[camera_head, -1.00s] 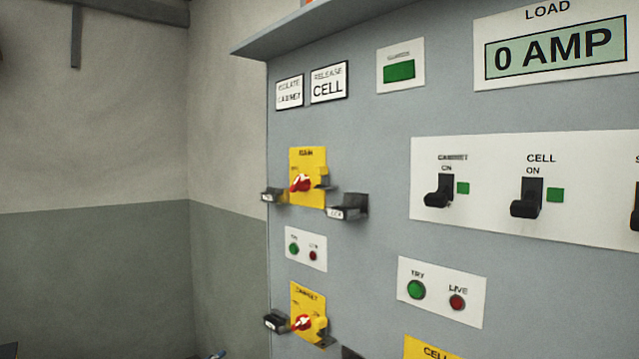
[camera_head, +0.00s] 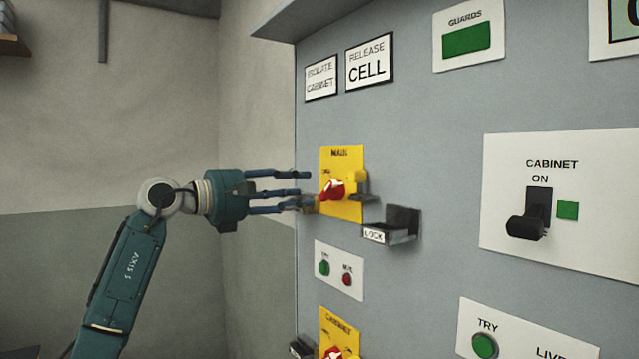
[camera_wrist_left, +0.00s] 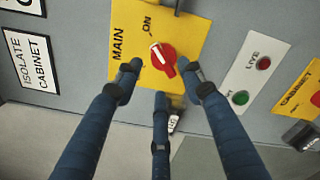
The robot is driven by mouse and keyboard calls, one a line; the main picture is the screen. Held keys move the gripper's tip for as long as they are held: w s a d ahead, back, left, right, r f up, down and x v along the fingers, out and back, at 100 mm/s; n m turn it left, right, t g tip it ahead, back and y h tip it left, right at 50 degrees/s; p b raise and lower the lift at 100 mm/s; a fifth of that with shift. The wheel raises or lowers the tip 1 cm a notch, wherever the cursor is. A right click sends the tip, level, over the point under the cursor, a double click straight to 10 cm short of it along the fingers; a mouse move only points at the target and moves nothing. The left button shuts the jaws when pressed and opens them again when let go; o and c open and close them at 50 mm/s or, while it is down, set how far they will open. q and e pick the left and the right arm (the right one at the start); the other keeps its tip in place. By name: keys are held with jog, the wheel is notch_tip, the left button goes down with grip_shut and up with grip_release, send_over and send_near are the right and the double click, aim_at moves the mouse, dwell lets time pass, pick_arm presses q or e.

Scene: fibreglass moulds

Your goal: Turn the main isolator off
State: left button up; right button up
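The main isolator is a red rotary knob (camera_head: 333,189) on a yellow plate (camera_head: 352,212) marked MAIN, on the grey panel. In the left wrist view the knob (camera_wrist_left: 163,58) has a white pointer line slanting toward the ON mark. My left gripper (camera_head: 305,190) is in front of the plate, coming from the left. I see no finger clearly gripping the knob. My right gripper is in no view.
A black LOCK holder (camera_head: 390,232) sticks out right of and below the main plate. A second yellow plate (camera_head: 338,325) with a red knob is lower down. A cabinet switch (camera_head: 530,214) is to the right. Open space lies left of the panel.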

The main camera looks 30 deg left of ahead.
aim_at(324, 189)
pick_arm(q)
jog(key=p+x, duration=0.1)
jog(key=x, duration=0.2)
jog(key=shift+w, duration=0.4)
jog(key=shift+x, duration=0.9)
jog(key=shift+f, duration=0.1)
jog(key=c, duration=0.8)
grip_shut()
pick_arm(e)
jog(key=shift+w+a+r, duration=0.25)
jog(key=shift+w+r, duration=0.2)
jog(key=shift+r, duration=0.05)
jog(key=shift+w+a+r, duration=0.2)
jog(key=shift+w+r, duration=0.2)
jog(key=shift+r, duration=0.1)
